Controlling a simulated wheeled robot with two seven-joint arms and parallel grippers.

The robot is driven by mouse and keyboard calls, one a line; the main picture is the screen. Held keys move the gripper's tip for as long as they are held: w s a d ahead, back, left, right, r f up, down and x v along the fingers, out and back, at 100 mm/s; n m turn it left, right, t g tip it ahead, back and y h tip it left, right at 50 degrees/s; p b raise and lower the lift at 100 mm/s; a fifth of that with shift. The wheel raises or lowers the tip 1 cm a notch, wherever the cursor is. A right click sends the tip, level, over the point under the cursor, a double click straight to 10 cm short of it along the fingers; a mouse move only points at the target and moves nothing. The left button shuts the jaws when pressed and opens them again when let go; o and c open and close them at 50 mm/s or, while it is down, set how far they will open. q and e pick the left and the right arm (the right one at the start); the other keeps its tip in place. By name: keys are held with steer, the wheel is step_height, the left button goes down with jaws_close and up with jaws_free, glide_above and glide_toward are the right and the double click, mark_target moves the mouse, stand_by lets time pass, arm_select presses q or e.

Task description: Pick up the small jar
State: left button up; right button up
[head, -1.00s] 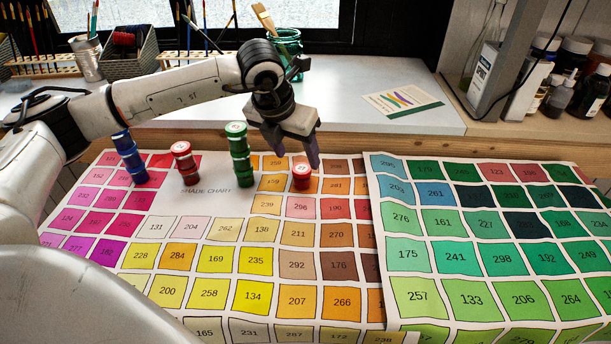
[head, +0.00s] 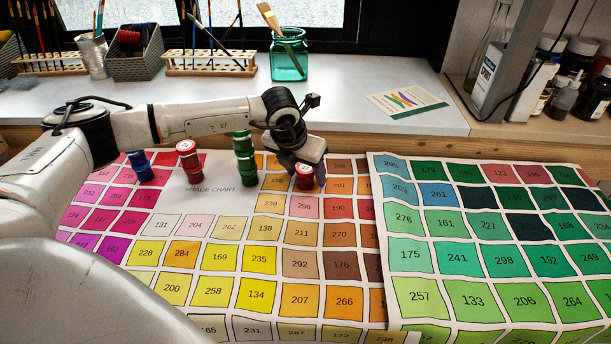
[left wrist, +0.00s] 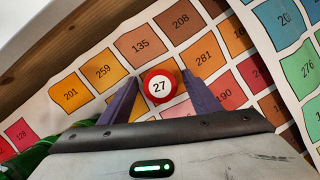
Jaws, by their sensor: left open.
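The small jar (head: 305,184) is red with a white numbered top and stands alone on the shade chart. In the left wrist view its round lid (left wrist: 159,87) reads 27. My left gripper (head: 304,172) is open and low over the chart at the jar. In the left wrist view its two purple fingers (left wrist: 160,92) lie on either side of the jar, with a small gap showing on each side. My right gripper is not in view.
The green stack is nearest my gripper. A wooden ledge (head: 400,143) runs behind the charts. The green swatch sheet (head: 470,205) at right is clear.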

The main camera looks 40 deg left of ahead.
arm_select(q)
steer(key=c, duration=1.2)
